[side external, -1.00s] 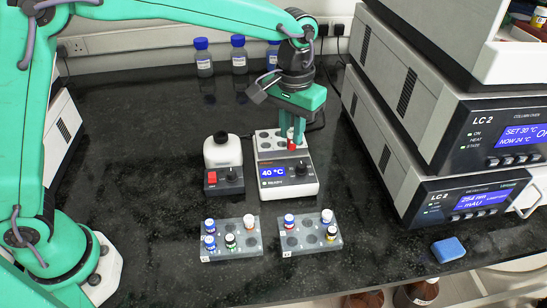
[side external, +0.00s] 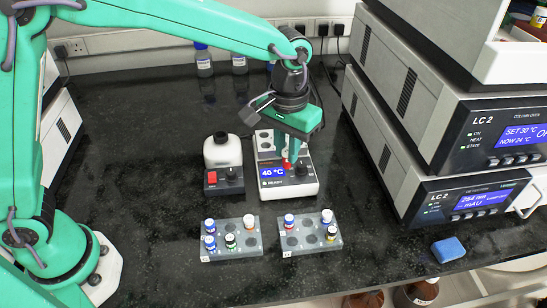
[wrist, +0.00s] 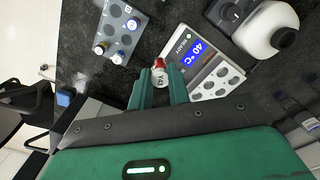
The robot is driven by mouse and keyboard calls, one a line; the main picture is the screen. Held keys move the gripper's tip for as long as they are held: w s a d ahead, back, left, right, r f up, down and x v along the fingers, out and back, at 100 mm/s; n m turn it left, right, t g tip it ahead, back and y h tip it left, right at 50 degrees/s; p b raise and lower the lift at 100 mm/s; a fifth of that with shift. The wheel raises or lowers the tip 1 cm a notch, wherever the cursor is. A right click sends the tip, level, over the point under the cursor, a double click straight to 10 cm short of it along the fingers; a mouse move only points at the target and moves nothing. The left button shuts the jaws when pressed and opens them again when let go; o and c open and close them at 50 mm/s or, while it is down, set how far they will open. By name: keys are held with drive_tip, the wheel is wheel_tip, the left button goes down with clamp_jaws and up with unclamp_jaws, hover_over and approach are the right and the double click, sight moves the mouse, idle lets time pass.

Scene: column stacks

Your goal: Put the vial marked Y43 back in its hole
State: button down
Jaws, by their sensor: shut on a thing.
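My gripper (wrist: 160,87) is shut on a vial (wrist: 160,68) with a red body and a white cap; the cap's mark looks like Y43. In the side view, my gripper (side external: 290,160) holds the vial (side external: 286,164) over the front of the heating block (side external: 308,186), by its display. My fingers hide part of the vial there. The block has several round holes, which look empty in the wrist view. The left rack (side external: 232,257) and right rack (side external: 309,251) stand in front of the block, each with several vials and some empty holes.
A white bottle on a small device with a red switch (side external: 211,178) stands left of the block. Stacked LC 2 instruments (side external: 450,160) fill the right side. A blue sponge (side external: 449,249) lies at the front right. The bench between block and racks is clear.

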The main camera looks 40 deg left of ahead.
drive_tip(key=s+f, duration=0.7)
drive_tip(key=s, duration=0.6)
drive_tip(key=shift+d, duration=0.3)
drive_tip(key=shift+f, duration=0.15)
drive_tip(key=shift+f, duration=1.8)
drive_tip(key=shift+f, duration=1.15)
idle(0.9)
drive_tip(key=c, duration=0.9)
unclamp_jaws()
drive_tip(key=shift+r, duration=0.15)
